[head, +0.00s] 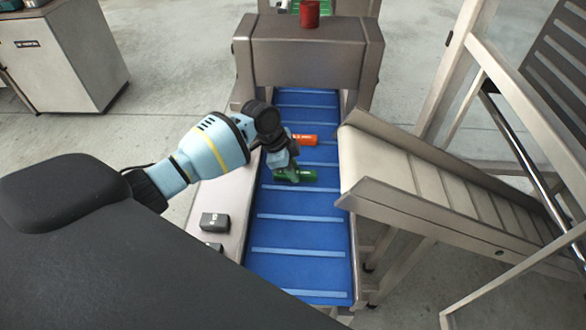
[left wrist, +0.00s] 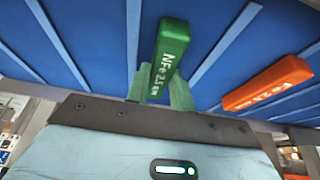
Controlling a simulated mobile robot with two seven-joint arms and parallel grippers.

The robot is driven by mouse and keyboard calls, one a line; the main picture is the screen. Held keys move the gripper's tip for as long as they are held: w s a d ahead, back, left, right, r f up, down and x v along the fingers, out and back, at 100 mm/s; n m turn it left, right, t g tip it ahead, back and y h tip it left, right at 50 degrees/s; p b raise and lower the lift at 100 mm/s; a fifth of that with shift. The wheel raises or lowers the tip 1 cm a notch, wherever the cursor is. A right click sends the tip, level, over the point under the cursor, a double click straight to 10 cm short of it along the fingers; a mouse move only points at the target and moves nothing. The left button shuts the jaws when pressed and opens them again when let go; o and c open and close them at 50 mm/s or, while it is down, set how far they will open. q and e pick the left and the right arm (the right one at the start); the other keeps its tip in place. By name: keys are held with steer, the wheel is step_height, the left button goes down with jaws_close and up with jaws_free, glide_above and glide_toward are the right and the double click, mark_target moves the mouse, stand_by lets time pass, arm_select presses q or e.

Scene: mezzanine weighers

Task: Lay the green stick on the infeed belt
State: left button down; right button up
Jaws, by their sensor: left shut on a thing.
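The green stick (head: 304,177) is a short bar with white lettering. It lies crosswise over the blue infeed belt (head: 298,232), low at the belt surface; I cannot tell whether it touches the belt. My left gripper (head: 288,172) is shut on the stick near its left end, reaching in from the left. In the left wrist view the green stick (left wrist: 173,45) stands out from between the fingertips (left wrist: 160,88), with the blue belt behind it. My right gripper is not in view.
An orange stick (head: 304,140) lies on the belt just beyond the green one. A beige sloped conveyor (head: 425,180) meets the belt at the right. Dark blocks (head: 214,222) sit on the left side ledge. A grey housing (head: 310,55) spans the far end. The near belt is clear.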

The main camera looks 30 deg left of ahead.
arm_select(q)
steer(key=shift+f, duration=0.1)
steer(key=c, duration=1.2)
jaws_free()
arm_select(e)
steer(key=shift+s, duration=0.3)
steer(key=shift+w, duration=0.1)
arm_select(q)
steer(key=shift+a+r, duration=0.1)
steer(key=shift+r, duration=0.35)
steer(key=p+v, duration=0.1)
steer(key=v, duration=1)
steer(key=shift+r, duration=0.15)
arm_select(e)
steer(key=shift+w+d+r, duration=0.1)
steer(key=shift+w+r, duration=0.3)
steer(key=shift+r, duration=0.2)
arm_select(q)
steer(key=shift+a, duration=0.15)
